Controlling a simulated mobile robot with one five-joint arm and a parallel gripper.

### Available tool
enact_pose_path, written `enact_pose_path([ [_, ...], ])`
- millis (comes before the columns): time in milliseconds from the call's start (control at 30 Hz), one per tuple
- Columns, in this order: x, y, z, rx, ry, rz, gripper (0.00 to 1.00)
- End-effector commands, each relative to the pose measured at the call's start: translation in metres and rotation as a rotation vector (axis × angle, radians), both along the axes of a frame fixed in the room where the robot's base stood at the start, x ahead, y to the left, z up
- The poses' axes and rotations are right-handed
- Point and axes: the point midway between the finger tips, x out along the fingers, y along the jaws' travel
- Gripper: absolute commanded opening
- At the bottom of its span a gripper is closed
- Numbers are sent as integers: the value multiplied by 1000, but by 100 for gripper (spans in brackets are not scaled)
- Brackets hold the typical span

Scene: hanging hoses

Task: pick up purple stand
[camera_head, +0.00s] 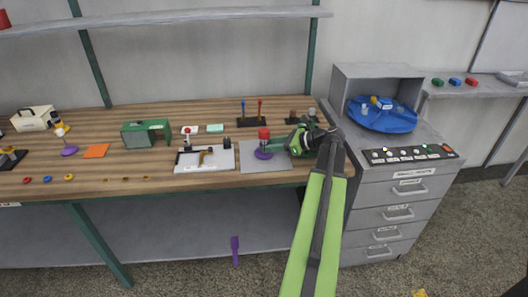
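A purple stand (263,154) with a round base sits on a grey mat on the wooden workbench. A red piece (264,134) is at its top. My gripper (282,147), at the end of my green arm, is just to the right of this stand, low over the mat. It is too small to tell whether the fingers are open, or whether they touch the stand. A second purple base (69,151) with a yellow piece above it stands at the left of the bench.
A grey drawer cabinet (400,190) with a blue round tray (383,116) stands at right. A white board (204,158) lies left of the mat. A green box (146,134) is farther left. A purple tool (235,251) shows below the bench top.

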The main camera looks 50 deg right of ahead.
Motion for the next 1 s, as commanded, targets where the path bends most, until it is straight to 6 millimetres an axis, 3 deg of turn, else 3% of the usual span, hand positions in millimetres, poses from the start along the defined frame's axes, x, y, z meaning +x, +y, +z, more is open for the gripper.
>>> enact_pose_path([
  [233, 9, 3, -6, 0, 0, 0, 37],
  [500, 48, 19, -24, -2, 0, -1, 37],
  [700, 50, 20, -22, 0, 0, -2, 37],
  [1000, 49, 19, -22, 0, 0, -2, 1],
])
